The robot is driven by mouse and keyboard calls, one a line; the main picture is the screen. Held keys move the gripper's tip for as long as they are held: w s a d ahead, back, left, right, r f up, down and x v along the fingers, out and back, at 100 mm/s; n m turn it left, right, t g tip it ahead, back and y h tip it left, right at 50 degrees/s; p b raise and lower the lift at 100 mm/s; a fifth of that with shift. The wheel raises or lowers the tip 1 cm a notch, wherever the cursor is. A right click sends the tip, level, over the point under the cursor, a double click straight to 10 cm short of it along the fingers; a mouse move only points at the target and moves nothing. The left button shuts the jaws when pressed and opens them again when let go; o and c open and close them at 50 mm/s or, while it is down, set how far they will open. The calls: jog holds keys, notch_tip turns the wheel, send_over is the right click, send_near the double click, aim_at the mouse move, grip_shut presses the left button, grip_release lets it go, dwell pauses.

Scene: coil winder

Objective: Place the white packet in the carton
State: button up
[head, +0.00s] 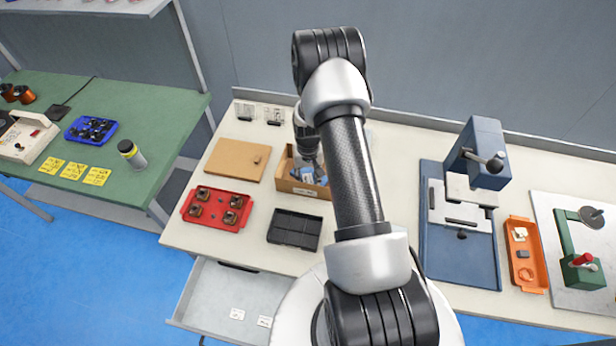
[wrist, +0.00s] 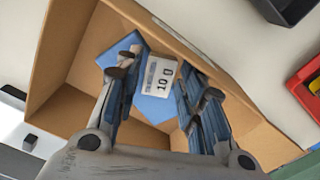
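The white packet (wrist: 158,78), printed with "10", is inside the brown carton (wrist: 75,45) in the wrist view, over a flat blue piece (wrist: 155,108). My gripper (wrist: 157,68) reaches down into the carton with one finger on each side of the packet. The fingers are apart, with a narrow gap beside the packet, so it looks open. In the head view the carton (head: 302,190) stands on the bench behind my arm. My gripper (head: 312,172) is at its opening, and my arm hides the carton's right part.
A black divided tray (head: 295,229) and a red tray with several parts (head: 217,208) lie in front of the carton. A brown board (head: 238,159) lies to its left. A blue press (head: 470,200) stands right. An open drawer (head: 235,290) juts out below.

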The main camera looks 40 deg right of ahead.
notch_tip(320, 180, up, 13)
jog(key=p, duration=0.2)
notch_tip(320, 180, up, 9)
send_over(308, 181)
jog(key=a, duration=0.3)
jog(key=s+a+r+n+t, duration=0.1)
jog(key=s+a+r, duration=0.1)
jog(key=a+r, duration=0.3)
jog(key=s+a+r+n+t, duration=0.1)
jog(key=s+a+r, duration=0.15)
jog(key=r, duration=0.55)
jog(key=s+a+r+n+t, duration=0.1)
jog(key=s+a+r, duration=0.4)
jog(key=s, duration=0.4)
jog(key=s+a+r+n+t, duration=0.1)
jog(key=s+a+r, duration=0.3)
jog(key=s, duration=0.5)
jog(key=shift+s+a+r+n+t, duration=0.35)
jog(key=shift+a+n, duration=0.25)
jog(key=shift+a, duration=0.2)
jog(key=shift+w, duration=0.1)
